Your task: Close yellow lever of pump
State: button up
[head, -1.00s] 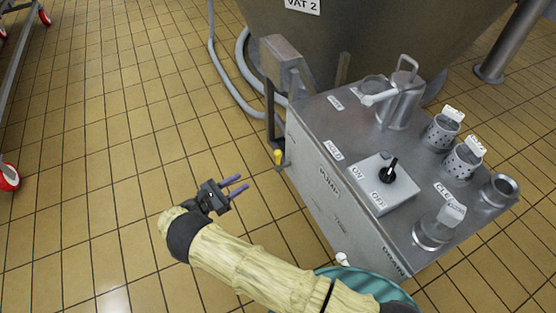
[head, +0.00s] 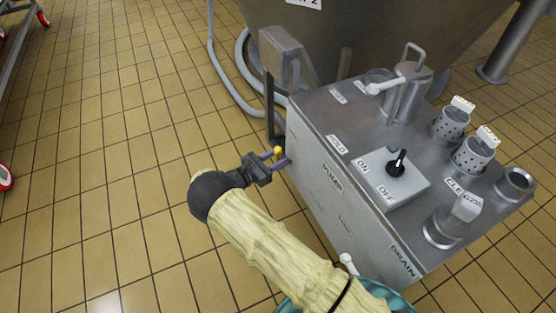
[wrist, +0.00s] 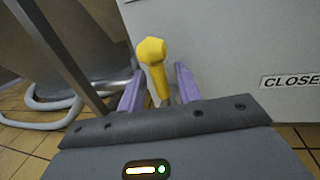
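The yellow lever (head: 278,150) is at the left side of the grey pump cabinet, low near its far corner. In the wrist view the lever (wrist: 152,62) has a faceted knob on a narrower stem. My gripper (head: 278,157) is open, with its two purple fingers at the lever. In the wrist view the fingers (wrist: 157,88) stand on either side of the lever's stem, with a gap to each side. The lower end of the lever is hidden behind my gripper's body.
The pump cabinet (head: 330,195) fills the right, with a black ON/OFF knob (head: 397,162), metal cups and a jug on top. A "CLOSED" label (wrist: 290,80) is right of the lever. A large vat (head: 370,30) stands behind.

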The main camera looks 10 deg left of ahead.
jog(key=shift+w+d, duration=0.25)
jog(key=shift+w, duration=0.05)
grip_shut()
